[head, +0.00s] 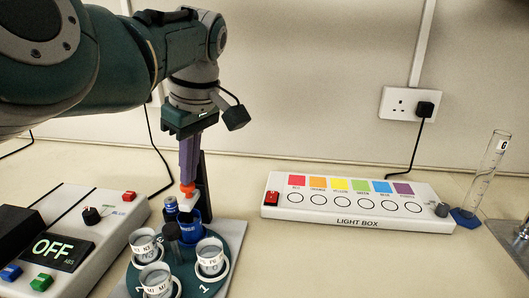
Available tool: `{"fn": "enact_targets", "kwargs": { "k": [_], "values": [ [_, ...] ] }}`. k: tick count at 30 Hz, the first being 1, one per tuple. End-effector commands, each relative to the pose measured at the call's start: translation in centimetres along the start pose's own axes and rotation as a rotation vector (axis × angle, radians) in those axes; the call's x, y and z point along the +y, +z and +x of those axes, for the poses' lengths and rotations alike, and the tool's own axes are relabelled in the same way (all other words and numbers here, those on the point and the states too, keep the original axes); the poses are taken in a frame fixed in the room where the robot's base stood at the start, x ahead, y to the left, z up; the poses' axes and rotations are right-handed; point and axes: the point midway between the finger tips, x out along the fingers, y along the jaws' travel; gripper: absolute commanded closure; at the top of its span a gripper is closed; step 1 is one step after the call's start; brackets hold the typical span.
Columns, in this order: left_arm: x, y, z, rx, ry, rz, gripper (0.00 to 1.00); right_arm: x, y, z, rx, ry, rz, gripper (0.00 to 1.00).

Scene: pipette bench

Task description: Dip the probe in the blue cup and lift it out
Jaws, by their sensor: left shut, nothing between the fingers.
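A dark blue cup (190,228) stands at the back of a green round carousel (201,273). I see nothing held between the fingers. My right gripper is not in view.
A meter reading OFF (53,248) is left, a light box (357,223) right, a measuring cylinder (487,170) far right.

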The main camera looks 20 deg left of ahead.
Motion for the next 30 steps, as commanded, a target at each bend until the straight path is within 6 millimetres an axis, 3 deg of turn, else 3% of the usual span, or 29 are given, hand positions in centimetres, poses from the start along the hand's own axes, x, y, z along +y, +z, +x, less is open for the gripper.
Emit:
{"fn": "enact_targets", "kwargs": {
  "k": [8, 20, 30],
  "values": [
    [0.0, 2.4, -2.1, -0.002, -0.001, 0.003, 1.00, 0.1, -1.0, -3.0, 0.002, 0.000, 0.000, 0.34],
    [0.1, 2.6, -2.4, 0.001, 0.003, -0.001, 1.00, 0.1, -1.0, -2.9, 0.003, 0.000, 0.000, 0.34],
    [0.1, 2.7, -8.3, 0.001, 0.005, -0.001, 1.00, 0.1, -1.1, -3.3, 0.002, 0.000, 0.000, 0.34]
  ]
}}
